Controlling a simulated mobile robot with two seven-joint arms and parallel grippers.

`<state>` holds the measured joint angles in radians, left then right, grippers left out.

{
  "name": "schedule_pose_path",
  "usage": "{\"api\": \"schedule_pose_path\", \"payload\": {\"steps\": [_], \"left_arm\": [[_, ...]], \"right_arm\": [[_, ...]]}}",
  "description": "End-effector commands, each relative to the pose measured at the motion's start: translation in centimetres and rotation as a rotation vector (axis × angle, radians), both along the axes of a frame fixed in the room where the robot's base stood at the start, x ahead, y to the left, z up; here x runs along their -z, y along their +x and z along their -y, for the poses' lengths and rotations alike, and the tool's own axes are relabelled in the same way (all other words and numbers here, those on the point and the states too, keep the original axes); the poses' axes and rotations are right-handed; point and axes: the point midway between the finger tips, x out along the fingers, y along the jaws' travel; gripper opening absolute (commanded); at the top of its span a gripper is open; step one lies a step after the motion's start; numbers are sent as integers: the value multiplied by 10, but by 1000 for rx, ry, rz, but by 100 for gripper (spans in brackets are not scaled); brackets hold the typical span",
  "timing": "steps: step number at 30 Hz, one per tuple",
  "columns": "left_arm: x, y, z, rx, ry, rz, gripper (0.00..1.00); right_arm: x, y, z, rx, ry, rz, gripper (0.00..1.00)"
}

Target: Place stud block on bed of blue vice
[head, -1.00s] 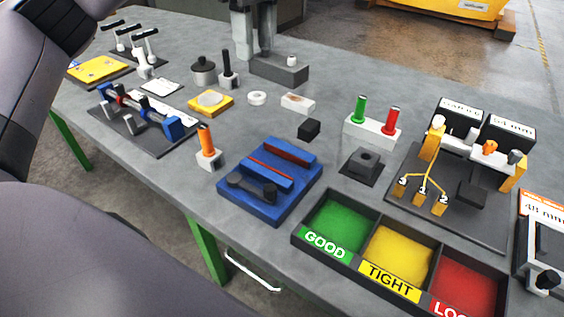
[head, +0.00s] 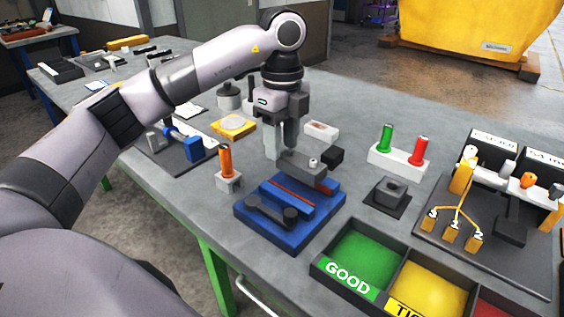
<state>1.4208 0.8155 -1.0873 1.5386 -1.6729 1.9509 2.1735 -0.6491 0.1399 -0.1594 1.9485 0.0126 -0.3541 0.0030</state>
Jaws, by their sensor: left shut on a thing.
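The stud block (head: 300,164) is a grey rectangular block with a small pale stud on top. My left gripper (head: 284,150) points down and is shut on one end of it. The block appears over the back part of the blue vice (head: 294,234). I cannot tell whether it touches the vice. The vice has blue jaws, a reddish strip along the slot and a dark handle across its front. The block hides part of the vice's back edge. My right gripper is not in view.
A black cube (head: 333,155) lies just behind the block. An orange plug gauge in a white holder (head: 228,181) stands left of the vice. A dark block on a pad (head: 389,193) lies to the right. The sorting tray (head: 318,263) is in front at right.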

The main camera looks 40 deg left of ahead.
Motion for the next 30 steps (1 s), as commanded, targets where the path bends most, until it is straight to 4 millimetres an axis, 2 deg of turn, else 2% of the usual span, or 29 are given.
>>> {"api": "schedule_pose_path", "payload": {"steps": [5,13,25,26,27,30], "left_arm": [[9,0,0,0,-2,2,0],[44,0,0,2,-2,2,0],[50,0,0,1,-2,4,0],[50,0,0,1,0,1,52],[50,0,0,1,0,1,65],[50,0,0,1,0,1,68]], "right_arm": [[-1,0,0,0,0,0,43],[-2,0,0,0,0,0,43],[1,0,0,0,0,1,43],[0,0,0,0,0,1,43],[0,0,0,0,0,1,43],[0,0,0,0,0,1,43]]}}
